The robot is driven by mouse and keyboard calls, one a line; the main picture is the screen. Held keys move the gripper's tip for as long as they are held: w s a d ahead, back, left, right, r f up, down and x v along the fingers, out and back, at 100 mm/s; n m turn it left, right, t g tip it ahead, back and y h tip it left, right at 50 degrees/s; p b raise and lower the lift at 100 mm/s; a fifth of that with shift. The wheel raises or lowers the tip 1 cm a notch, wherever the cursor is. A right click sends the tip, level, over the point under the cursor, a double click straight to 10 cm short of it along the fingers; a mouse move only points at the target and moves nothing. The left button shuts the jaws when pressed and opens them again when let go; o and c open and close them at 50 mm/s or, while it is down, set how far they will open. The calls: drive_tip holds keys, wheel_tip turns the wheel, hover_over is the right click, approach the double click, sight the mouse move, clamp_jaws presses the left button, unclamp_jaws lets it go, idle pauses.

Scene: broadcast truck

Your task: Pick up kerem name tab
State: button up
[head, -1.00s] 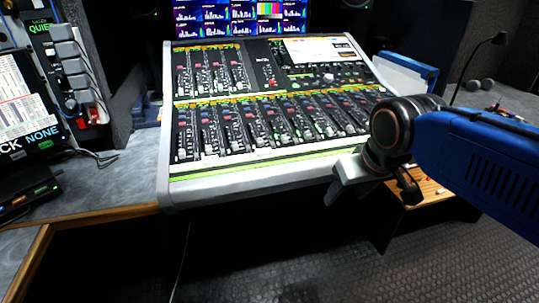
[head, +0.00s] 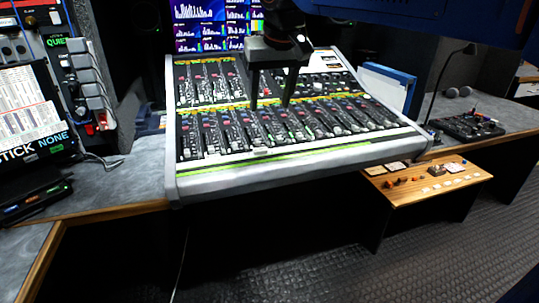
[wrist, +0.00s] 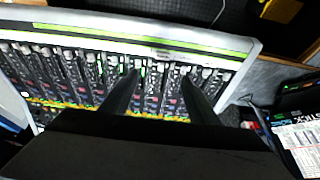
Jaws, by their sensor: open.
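No kerem name tab can be made out by its lettering. A small pale tab (head: 260,152) lies on the front strip of the mixing console (head: 300,167), but no name on it is legible. It shows faintly in the wrist view (wrist: 160,51). My gripper (head: 270,104) points down over the console's fader rows, its two dark fingers apart with nothing between them. In the wrist view my gripper (wrist: 160,76) spans several fader strips, with the pale tab beyond the fingertips.
A wooden shelf (head: 415,190) at the right holds several small white and orange pieces, too small to read. Monitors (head: 205,25) stand behind the console. Grey desk (head: 120,187) is mostly clear at left.

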hover_over(261, 150)
drive_tip(key=s+d, duration=0.1)
drive_tip(key=s, duration=0.1)
wheel_tip(261, 150, down, 11)
drive_tip(key=shift+d+f, duration=0.1)
drive_tip(key=shift+a+x, duration=0.15)
drive_tip(key=shift+x, duration=1.15)
drive_tip(key=shift+a+x, duration=0.2)
drive_tip(key=shift+x, duration=1.15)
drive_tip(key=c, duration=1.1)
